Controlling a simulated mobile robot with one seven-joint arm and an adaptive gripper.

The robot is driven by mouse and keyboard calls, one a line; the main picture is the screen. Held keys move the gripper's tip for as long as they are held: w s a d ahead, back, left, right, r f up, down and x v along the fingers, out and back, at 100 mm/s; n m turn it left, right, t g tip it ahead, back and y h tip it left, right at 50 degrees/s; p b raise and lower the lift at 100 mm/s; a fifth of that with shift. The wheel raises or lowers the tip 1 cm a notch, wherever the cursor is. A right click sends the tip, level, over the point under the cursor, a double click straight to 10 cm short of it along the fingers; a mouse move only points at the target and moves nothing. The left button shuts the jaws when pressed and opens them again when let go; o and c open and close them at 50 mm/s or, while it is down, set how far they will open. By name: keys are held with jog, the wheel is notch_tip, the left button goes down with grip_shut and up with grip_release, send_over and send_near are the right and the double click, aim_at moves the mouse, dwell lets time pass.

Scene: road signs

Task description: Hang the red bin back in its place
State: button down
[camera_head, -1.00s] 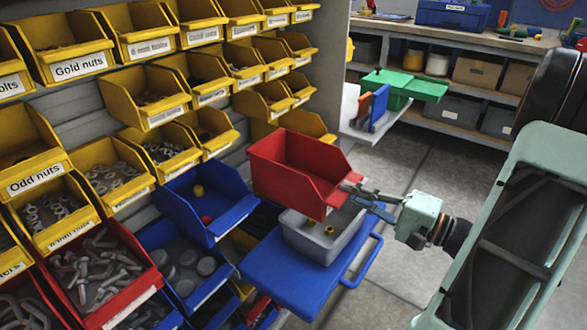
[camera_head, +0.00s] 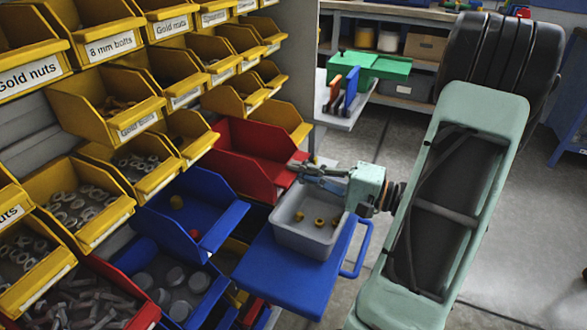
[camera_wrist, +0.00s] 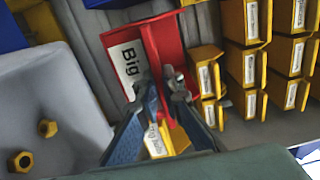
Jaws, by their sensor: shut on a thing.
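The red bin (camera_head: 245,158) is up against the bin wall in the head view, just right of a blue bin (camera_head: 190,215) and below yellow bins. I cannot tell whether its back is hooked on. My gripper (camera_head: 300,172) is shut on its front edge. In the wrist view the red bin (camera_wrist: 165,40) shows a white label reading "Big", partly hidden by my fingers (camera_wrist: 162,85), which meet at its lip.
A grey tub (camera_head: 290,235) with several gold nuts stands on a blue shelf (camera_head: 262,270) with a handle, just below my gripper. Rows of yellow bins (camera_head: 105,105) fill the wall.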

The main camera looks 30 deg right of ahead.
aim_at(284, 168)
jog(key=shift+p+x, duration=0.4)
jog(key=shift+x, duration=1.1)
jog(key=shift+w+a+f, duration=0.15)
jog(key=shift+w+a, duration=0.1)
jog(key=shift+b+x, duration=0.55)
jog(key=shift+x, duration=0.6)
jog(key=shift+d, duration=0.1)
jog(key=shift+f+b, duration=0.95)
jog(key=shift+b, duration=0.25)
jog(key=c, duration=2)
grip_release()
jog(key=v, duration=1.2)
